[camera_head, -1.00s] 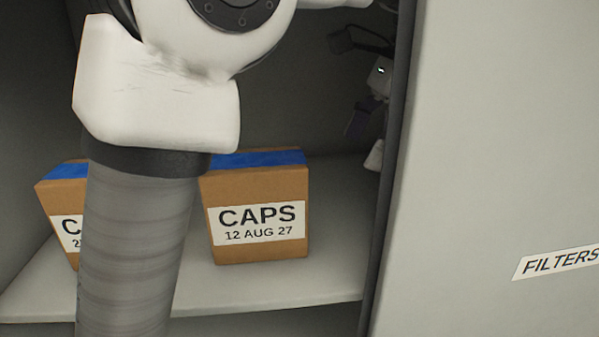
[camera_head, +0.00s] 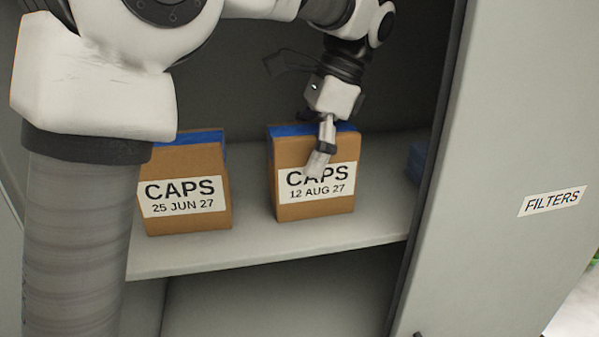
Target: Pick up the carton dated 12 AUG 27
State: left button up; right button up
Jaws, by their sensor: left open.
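The carton dated 12 AUG 27 (camera_head: 315,203) is a brown box with blue tape on top and a white CAPS label. It stands upright on the cabinet shelf. My left gripper (camera_head: 318,150) is open above it, pointing down. One light grey finger hangs in front of the carton and overlaps part of its label; I cannot tell whether it touches. The other fingertip is not clear. A similar carton dated 25 JUN 27 (camera_head: 187,214) stands to the left, its left edge partly behind my arm. My right gripper is not in view.
The grey shelf (camera_head: 260,252) has a bare gap between the two cartons. A blue object (camera_head: 416,165) shows partly at the right, by the cabinet's edge. A grey panel (camera_head: 500,120) with a FILTERS label (camera_head: 552,201) bounds the right side.

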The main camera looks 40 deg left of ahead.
pick_arm(q)
jog(key=shift+a, duration=0.2)
jog(key=shift+w+a+f, duration=0.1)
jog(key=shift+w+f, duration=0.1)
jog(key=shift+w, duration=0.1)
jog(key=shift+w+f, duration=0.1)
jog(key=shift+w, duration=0.25)
jog(key=c, duration=1)
jog(key=shift+s+d, duration=0.2)
jog(key=shift+s, duration=0.05)
jog(key=shift+c, duration=1.2)
